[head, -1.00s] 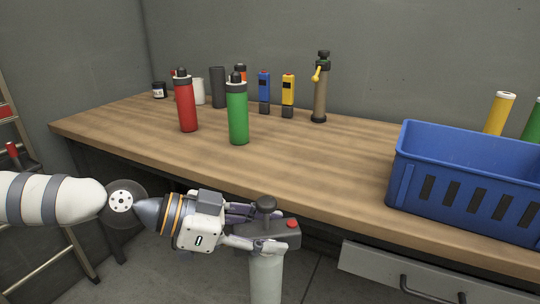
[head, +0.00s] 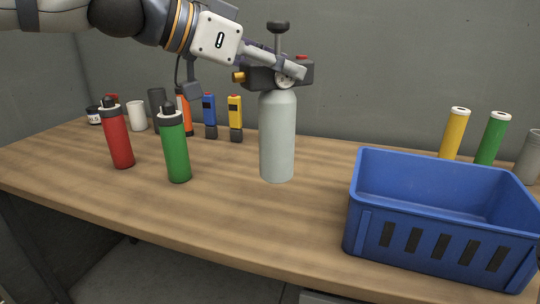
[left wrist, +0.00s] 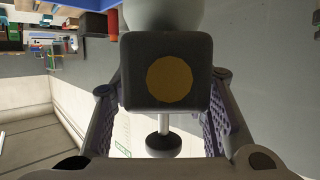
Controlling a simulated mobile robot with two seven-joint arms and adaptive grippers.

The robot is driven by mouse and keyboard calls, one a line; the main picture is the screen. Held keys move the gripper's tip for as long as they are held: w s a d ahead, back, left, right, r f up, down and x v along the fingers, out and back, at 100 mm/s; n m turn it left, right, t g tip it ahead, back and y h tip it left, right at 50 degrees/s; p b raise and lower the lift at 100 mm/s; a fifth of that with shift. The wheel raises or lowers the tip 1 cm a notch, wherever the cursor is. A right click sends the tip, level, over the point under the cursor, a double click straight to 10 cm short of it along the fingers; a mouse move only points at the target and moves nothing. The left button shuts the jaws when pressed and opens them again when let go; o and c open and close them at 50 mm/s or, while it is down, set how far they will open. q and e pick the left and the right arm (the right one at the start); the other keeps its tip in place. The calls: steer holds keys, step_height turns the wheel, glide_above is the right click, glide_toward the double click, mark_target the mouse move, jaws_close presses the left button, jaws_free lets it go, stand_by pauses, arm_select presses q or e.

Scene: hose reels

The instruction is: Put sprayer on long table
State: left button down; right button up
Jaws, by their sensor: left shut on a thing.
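The sprayer (head: 277,140) has a pale grey-green tank, a dark head with a red button, a black pump knob and a yellow-orange nozzle. My left gripper (head: 290,72) is shut on its dark head. The sprayer is upright over the long table (head: 120,200), its base in line with the wooden top. I cannot tell whether the base touches the wood. In the left wrist view the sprayer's dark head (left wrist: 165,60), with a yellow disc, sits between the fingers. My right gripper is not in view.
A green bottle (head: 175,150) and a red bottle (head: 118,140) stand left of the sprayer. Blue (head: 210,115) and yellow (head: 235,117) devices stand behind. A blue crate (head: 360,220) is at the right. Bare wood lies in front of the sprayer.

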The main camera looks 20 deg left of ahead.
arm_select(q)
steer(key=w+a+f+b, duration=0.2)
steer(key=w+a+f, duration=0.3)
steer(key=w+f, duration=0.5)
steer(key=shift+w+f+b, duration=0.25)
steer(key=shift+f+b, duration=0.15)
steer(key=shift+f, duration=0.7)
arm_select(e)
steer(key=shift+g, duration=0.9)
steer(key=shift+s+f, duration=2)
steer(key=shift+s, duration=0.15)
arm_select(q)
steer(key=shift+f, duration=0.2)
steer(key=c, duration=0.9)
jaws_free()
steer(key=shift+c, duration=0.2)
